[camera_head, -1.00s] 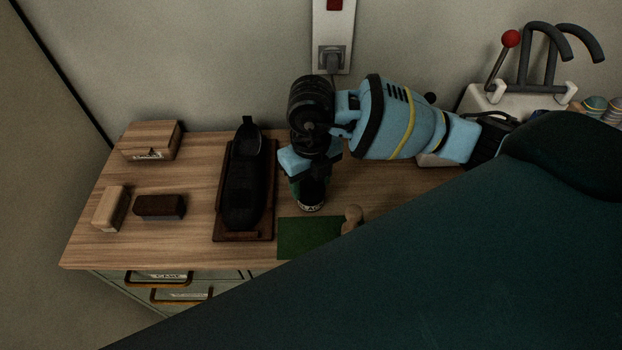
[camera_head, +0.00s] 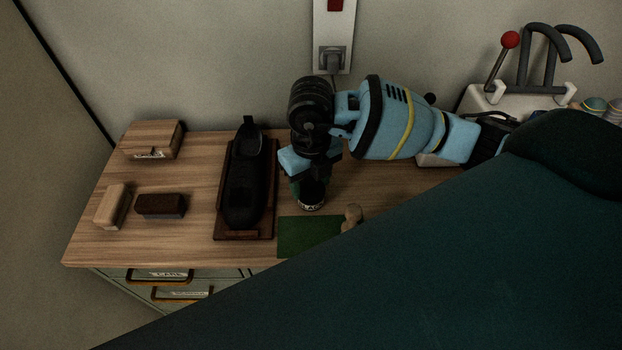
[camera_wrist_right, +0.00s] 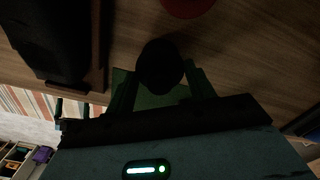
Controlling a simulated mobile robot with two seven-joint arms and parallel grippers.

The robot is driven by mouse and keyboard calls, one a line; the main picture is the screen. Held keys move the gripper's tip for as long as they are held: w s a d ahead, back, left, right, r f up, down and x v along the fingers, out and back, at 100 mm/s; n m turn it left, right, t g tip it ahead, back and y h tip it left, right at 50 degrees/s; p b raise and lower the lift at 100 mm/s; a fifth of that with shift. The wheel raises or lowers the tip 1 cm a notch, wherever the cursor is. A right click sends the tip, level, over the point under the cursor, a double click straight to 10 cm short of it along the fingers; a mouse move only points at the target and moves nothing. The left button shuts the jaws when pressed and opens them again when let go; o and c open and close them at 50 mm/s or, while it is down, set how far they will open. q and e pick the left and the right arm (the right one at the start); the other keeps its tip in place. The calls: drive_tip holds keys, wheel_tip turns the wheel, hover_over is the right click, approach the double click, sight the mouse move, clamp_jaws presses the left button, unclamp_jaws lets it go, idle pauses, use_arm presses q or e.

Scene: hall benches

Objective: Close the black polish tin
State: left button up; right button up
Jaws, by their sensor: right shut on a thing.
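The black polish tin (camera_head: 312,203) stands on the bench just behind the green mat, with a pale label on its front edge. My right gripper (camera_head: 312,180) points down over it, with its fingers at the sides of its dark round top. In the right wrist view the dark round top (camera_wrist_right: 160,66) sits between the two fingers (camera_wrist_right: 160,88), and the gripper is shut on it. The picture is too dark to tell the lid from the tin's body or how the lid sits. My left gripper is not in view.
A black shoe (camera_head: 245,180) on a wooden stand is left of the tin. The green mat (camera_head: 308,237) and a wooden knob (camera_head: 352,215) lie in front. Brushes (camera_head: 160,206) and a wooden box (camera_head: 153,140) are at the left. A red round thing (camera_wrist_right: 187,6) shows in the wrist view.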

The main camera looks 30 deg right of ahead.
drive_tip(key=o, duration=1)
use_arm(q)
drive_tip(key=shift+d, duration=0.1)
use_arm(e)
drive_tip(key=shift+o, duration=0.4)
drive_tip(key=o, duration=0.4)
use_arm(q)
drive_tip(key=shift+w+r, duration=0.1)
use_arm(e)
drive_tip(key=shift+r, duration=0.1)
drive_tip(key=shift+r+p, duration=0.6)
drive_tip(key=shift+r, duration=1.75)
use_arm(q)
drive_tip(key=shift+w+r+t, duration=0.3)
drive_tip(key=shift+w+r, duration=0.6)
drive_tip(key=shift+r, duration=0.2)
use_arm(e)
drive_tip(key=shift+r, duration=1.1)
